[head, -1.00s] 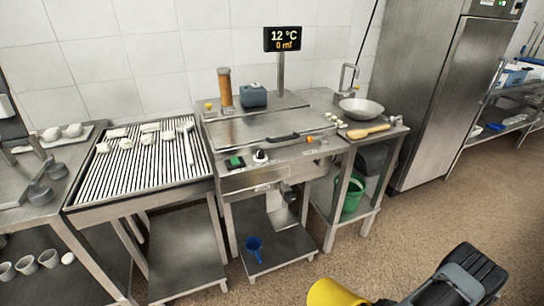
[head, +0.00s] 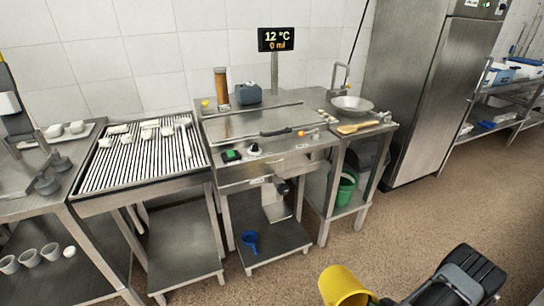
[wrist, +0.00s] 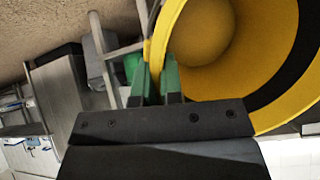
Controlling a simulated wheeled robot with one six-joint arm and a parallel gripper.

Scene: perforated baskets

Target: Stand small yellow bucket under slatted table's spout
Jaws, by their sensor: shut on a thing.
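The small yellow bucket (head: 343,286) is at the bottom of the head view, partly cut off by the frame edge. My gripper (head: 375,301) is shut on its rim side. In the wrist view the green fingers (wrist: 158,82) pinch the wall of the bucket (wrist: 275,108), which has a black band and fills the upper right. The bucket is held tilted, its open mouth partly toward the wrist camera. The slatted table (head: 120,177) stands at the left with white slats on top and a lower shelf (head: 183,252).
Right of the slatted table stands a steel unit (head: 265,127) with a display (head: 278,39), a drain pipe and a blue jug (head: 250,242) on its shelf. A green bucket (head: 346,190) stands farther right. Speckled floor (head: 400,225) in front is clear.

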